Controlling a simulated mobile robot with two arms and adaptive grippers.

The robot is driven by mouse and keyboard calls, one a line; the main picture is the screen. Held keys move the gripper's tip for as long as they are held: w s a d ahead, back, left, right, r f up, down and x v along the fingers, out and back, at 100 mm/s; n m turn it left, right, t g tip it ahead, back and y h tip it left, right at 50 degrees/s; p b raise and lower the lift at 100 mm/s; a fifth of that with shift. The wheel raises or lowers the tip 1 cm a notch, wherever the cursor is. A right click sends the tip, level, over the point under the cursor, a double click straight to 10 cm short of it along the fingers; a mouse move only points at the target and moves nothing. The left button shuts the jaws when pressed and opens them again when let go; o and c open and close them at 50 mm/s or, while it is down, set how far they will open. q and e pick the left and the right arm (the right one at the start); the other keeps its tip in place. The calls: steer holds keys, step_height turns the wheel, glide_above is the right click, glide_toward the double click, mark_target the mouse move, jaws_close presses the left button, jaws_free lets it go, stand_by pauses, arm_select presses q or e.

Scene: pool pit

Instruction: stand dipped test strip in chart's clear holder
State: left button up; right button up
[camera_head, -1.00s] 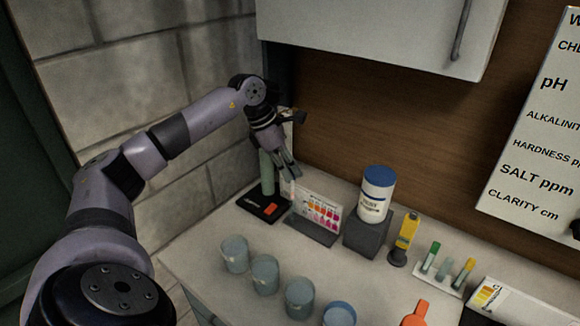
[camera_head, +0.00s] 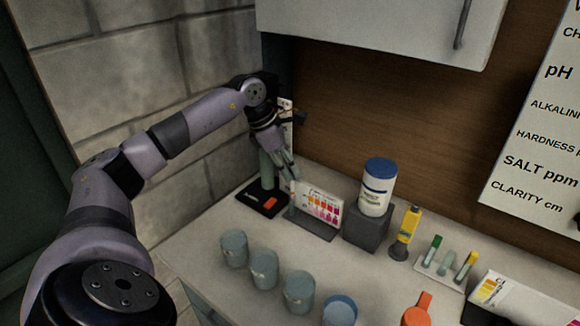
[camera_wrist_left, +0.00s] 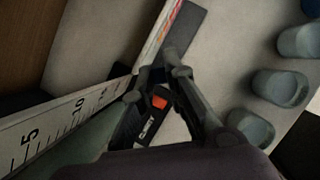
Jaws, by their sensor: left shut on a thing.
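The colour chart (camera_head: 322,207) stands in a dark base at the back left of the counter, its rows of coloured squares facing out. My left gripper (camera_head: 291,178) is at the chart's left end, pointing down, shut on the thin pale test strip (camera_head: 292,196). The strip hangs roughly upright, its lower end close to the left end of the chart's base. The clear holder cannot be made out. In the left wrist view, the gripper's fingertips (camera_wrist_left: 165,76) are together beside the chart's edge (camera_wrist_left: 160,38) and hide the strip. My right gripper is not in view.
A black stand (camera_head: 262,198) with an orange patch and a grey-green cylinder is just left of the gripper. A blue-lidded bottle (camera_head: 376,190) on a grey block is right of the chart. Several cups (camera_head: 264,268) line the front. A ruled scale (camera_wrist_left: 62,118) is near the gripper.

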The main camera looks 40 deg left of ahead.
arm_select(q)
steer(key=shift+f+b, duration=1.7)
steer(key=shift+f, duration=0.7)
steer(key=shift+f+b, duration=0.4)
steer(key=shift+f, duration=0.1)
steer(key=o, duration=0.8)
steer(key=shift+r, duration=0.15)
steer(key=shift+r+p, duration=2.8)
steer(key=shift+r, duration=0.6)
steer(key=shift+r, duration=0.1)
